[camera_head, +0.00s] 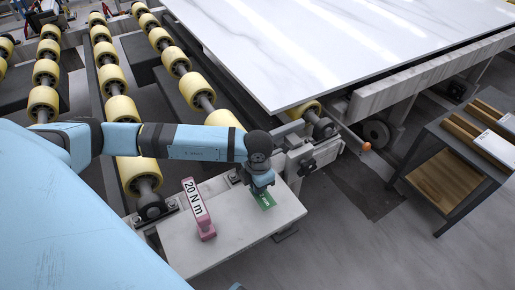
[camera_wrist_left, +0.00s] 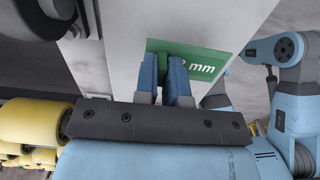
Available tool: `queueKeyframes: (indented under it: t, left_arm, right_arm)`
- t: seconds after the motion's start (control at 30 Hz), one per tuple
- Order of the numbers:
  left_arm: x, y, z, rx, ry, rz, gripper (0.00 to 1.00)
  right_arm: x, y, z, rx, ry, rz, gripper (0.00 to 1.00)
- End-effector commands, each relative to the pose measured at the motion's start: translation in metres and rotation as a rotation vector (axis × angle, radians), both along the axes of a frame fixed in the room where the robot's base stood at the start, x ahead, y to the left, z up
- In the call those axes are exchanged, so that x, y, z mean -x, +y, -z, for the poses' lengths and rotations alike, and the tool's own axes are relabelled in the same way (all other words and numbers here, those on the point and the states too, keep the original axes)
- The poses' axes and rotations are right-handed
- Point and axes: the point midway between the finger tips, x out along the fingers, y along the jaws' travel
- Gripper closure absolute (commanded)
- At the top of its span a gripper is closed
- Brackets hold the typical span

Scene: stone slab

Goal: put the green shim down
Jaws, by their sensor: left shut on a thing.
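The green shim (camera_head: 265,199) is a flat plate with white lettering over the pale slab-topped stand (camera_head: 220,239). In the left wrist view the shim (camera_wrist_left: 205,63) shows "mm" beyond the fingertips, its left part partly covered by them. My left gripper (camera_head: 262,184) points down at the stand's back right part, with its blue fingers (camera_wrist_left: 166,82) shut on the shim's near edge. The shim lies on or just above the pale surface; I cannot tell whether it touches. My right gripper is not seen.
Yellow rollers (camera_head: 140,173) lie behind and left. A large white marble slab (camera_head: 310,45) is at the back. The stand's front middle is clear. A grey cart (camera_head: 462,160) is at right.

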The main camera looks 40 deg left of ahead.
Motion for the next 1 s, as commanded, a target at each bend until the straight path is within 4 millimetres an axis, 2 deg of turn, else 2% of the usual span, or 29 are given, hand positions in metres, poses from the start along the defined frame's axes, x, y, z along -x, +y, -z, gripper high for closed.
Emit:
queueKeyframes:
  t: [0.3,0.67,0.7,0.8,1.0]
  left_arm:
    - [0.0,0.0,0.041,0.0,0.001,0.001,1.0]
    - [0.0,0.0,0.045,0.0,0.0,0.001,1.0]
    - [0.0,0.0,0.044,0.0,0.0,0.001,0.85]
    - [0.0,0.0,0.044,0.0,0.0,0.001,0.64]
    - [0.0,0.0,0.044,0.0,0.0,0.001,0.64]
  right_arm:
    - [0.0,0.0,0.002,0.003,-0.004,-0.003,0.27]
    - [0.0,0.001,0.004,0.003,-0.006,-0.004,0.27]
    - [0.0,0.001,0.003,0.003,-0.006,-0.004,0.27]
    - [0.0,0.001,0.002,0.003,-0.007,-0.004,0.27]
    - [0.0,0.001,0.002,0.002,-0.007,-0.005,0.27]
